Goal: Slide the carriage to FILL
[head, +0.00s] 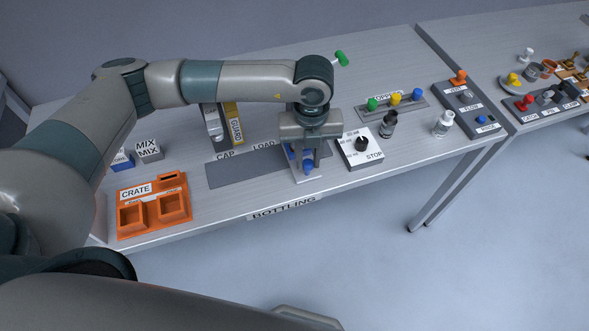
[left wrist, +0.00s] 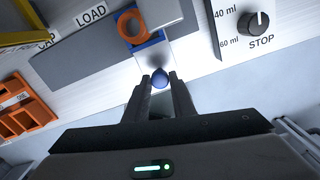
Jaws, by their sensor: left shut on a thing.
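The carriage is at the right part of the dark track (head: 235,171), right of the LOAD label (head: 264,145). No FILL label is readable. My right gripper is not in view.
A white dial panel marked STOP (head: 374,156) stands just right of the carriage. The orange crate (head: 126,232) and MIX blocks (head: 148,152) are at the left. The yellow GUARD piece (head: 233,124) stands behind the track. The track's left part is clear.

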